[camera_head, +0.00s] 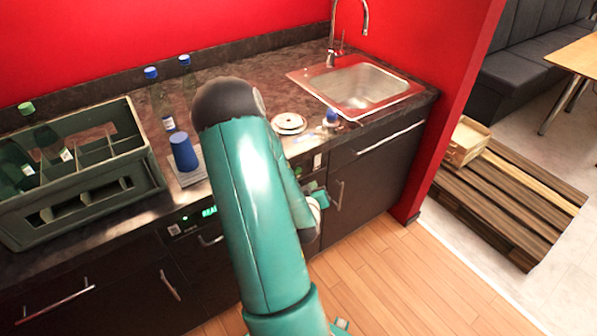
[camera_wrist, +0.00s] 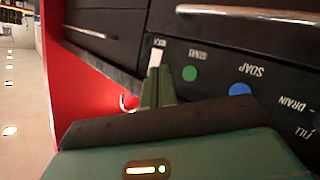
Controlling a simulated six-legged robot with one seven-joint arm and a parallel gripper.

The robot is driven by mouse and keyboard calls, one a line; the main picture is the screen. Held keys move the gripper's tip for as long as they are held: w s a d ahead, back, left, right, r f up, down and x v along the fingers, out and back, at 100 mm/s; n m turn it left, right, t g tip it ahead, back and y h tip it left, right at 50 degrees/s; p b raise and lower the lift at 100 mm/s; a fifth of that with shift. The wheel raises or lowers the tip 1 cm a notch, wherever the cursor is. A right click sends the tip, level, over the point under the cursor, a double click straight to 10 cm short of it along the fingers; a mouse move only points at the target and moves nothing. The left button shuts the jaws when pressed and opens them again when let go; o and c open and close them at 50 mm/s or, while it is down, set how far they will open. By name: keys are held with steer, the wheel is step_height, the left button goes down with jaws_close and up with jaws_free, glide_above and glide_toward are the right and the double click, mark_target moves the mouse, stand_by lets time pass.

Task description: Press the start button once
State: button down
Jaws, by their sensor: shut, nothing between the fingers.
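The green start button (camera_wrist: 190,73) is on a dark panel in the wrist view, with the upside-down label START beside it. My gripper (camera_wrist: 158,78) is shut and empty. Its fingertips lie left of the green button in the picture, apart from it, and overlap the lower end of a white switch (camera_wrist: 156,57). I cannot tell whether they touch the switch. In the head view my gripper (camera_head: 316,195) is low in front of the counter, partly behind my arm. The start button is hidden there. A green-lit display (camera_head: 209,211) shows on the front, partly covered by my arm.
A blue button (camera_wrist: 239,89) labelled SOAP is right of the green one, with DRAIN and FILL labels farther right. A drawer handle (camera_wrist: 250,13) crosses the top of the wrist view. A crate of bottles (camera_head: 150,165) and a sink (camera_head: 355,85) are on the counter.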

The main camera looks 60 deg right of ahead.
steer(key=shift+w+d, duration=0.35)
steer(key=shift+w, duration=0.35)
steer(key=shift+w+d, duration=0.35)
steer(key=shift+w, duration=0.4)
steer(key=shift+w+d, duration=0.35)
steer(key=shift+w, duration=0.35)
steer(key=shift+w, duration=0.1)
steer(key=shift+w+d, duration=0.2)
steer(key=shift+w, duration=0.05)
stand_by(0.3)
steer(key=shift+w+d, duration=0.15)
steer(key=shift+w, duration=0.25)
stand_by(0.6)
steer(key=shift+s+a, duration=0.35)
steer(key=shift+s, duration=0.4)
steer(key=s, duration=0.1)
steer(key=s+a, duration=0.1)
steer(key=s, duration=0.1)
steer(key=s+a, duration=0.1)
steer(key=shift+s+a, duration=0.15)
steer(key=shift+s, duration=0.05)
stand_by(0.4)
